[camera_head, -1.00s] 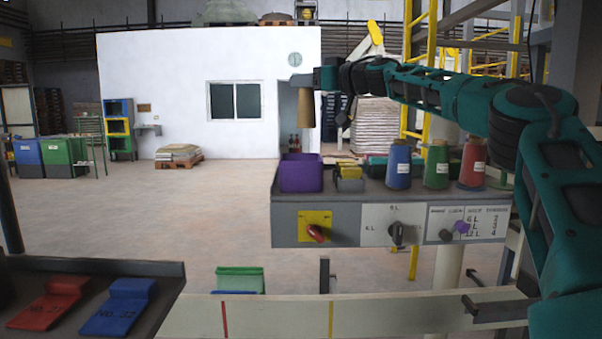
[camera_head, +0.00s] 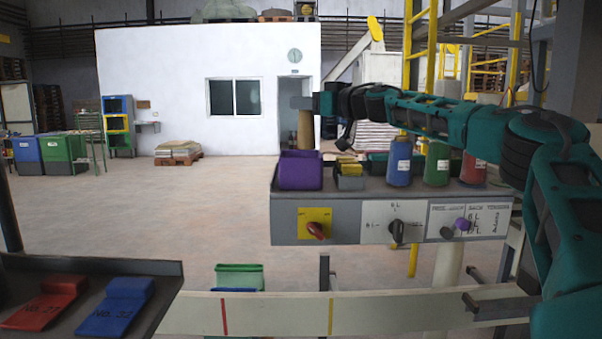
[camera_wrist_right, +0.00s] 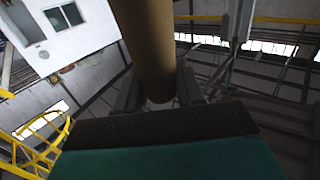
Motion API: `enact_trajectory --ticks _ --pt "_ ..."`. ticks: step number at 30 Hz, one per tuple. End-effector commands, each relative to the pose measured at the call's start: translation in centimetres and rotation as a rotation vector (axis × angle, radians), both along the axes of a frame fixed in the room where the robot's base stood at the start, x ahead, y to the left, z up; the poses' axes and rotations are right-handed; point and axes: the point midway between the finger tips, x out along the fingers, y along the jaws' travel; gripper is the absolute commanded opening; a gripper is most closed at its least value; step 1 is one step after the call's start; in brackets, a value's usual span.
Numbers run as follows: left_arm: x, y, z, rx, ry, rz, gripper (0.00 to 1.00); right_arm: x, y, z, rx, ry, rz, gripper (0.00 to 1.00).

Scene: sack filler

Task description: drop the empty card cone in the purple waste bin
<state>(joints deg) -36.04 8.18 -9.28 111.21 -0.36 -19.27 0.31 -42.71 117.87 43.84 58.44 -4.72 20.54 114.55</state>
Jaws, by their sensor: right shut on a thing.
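The purple waste bin (camera_head: 300,171) stands at the left end of the grey machine top in the head view. The brown card cone (camera_head: 305,130) hangs upright above the bin's back right part, its lower end close to the bin's rim in the picture. My right gripper (camera_head: 303,104) is shut on the cone near its top. In the right wrist view the cone (camera_wrist_right: 150,45) runs between the fingers (camera_wrist_right: 160,92). The bin is not seen in the wrist view. My left gripper is not in view.
Blue (camera_head: 399,162), green (camera_head: 437,164) and red (camera_head: 473,168) thread cones stand right of the bin. A small grey box with yellow pieces (camera_head: 349,175) sits beside the bin. The panel in front carries a red knob (camera_head: 316,230) and other knobs. Red (camera_head: 48,300) and blue (camera_head: 117,306) pieces lie at lower left.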

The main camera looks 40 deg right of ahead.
Motion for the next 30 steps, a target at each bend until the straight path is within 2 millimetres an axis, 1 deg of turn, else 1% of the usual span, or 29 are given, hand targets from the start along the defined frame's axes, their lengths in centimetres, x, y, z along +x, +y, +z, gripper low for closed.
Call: enact_trajectory --ticks 3,4,13,23,26,30 --pt "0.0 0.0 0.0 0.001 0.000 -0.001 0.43 0.0 0.0 0.0 0.000 0.000 0.000 0.00" --pt "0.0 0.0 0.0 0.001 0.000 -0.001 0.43 0.0 0.0 0.0 0.000 0.000 0.000 0.39" --pt "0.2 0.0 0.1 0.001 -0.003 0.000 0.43 0.0 0.0 0.0 0.000 0.000 0.000 0.67" --pt "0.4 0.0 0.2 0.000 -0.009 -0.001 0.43 -0.2 0.0 0.1 0.000 0.000 0.000 0.67" --pt "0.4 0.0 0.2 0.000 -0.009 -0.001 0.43 -0.8 -0.2 0.2 -0.002 -0.002 -0.001 0.67" --pt "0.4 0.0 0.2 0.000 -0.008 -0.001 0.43 -2.1 -0.4 0.3 0.001 -0.004 -0.001 0.67"
